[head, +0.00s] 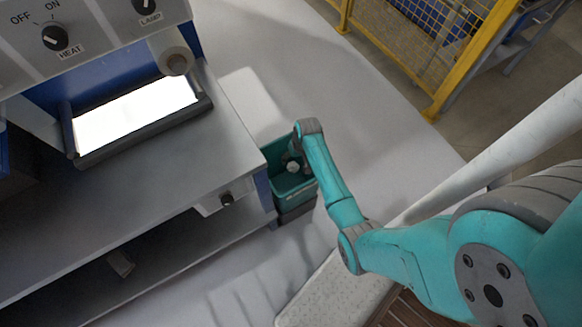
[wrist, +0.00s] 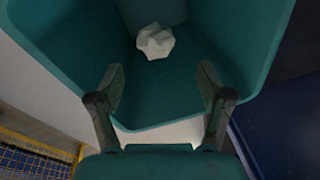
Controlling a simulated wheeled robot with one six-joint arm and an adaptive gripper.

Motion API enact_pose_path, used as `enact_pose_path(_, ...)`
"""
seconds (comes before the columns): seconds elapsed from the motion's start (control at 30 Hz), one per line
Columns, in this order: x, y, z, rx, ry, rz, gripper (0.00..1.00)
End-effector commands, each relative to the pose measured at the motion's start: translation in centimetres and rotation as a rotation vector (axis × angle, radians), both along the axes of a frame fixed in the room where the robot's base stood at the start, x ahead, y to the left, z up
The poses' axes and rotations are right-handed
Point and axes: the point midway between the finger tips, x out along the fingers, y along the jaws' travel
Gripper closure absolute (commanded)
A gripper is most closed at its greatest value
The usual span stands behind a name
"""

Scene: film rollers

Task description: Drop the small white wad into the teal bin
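The teal bin (head: 297,195) stands on the floor beside the grey bench; its inner wall fills much of the wrist view (wrist: 60,45). The small white wad (wrist: 155,41) is inside the bin, apart from my fingers, and looks to be down at its bottom. A small pale spot shows inside the bin in the head view, but I cannot tell if it is the wad. My gripper (wrist: 160,86) is over the bin opening with its two fingers spread and nothing between them. In the head view my arm's end partly hides the bin.
The grey bench (head: 225,145) with knobs and a lit panel (head: 135,112) stands close on the bin's left. A yellow mesh fence (head: 420,45) is at the back right. Pale floor (head: 370,125) lies open between the bin and the fence.

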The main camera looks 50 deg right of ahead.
Motion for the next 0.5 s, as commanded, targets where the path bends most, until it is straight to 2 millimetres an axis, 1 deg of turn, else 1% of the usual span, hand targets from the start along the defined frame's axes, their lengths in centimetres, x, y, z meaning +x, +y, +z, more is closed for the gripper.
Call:
enact_pose_path(0.33,0.0,0.0,0.1,0.000,0.000,0.000,0.13)
enact_pose_path(0.43,-0.1,-0.1,0.7,-0.001,-0.001,0.000,0.13)
enact_pose_path(0.5,-0.2,-0.1,1.5,-0.001,-0.002,0.000,0.13)
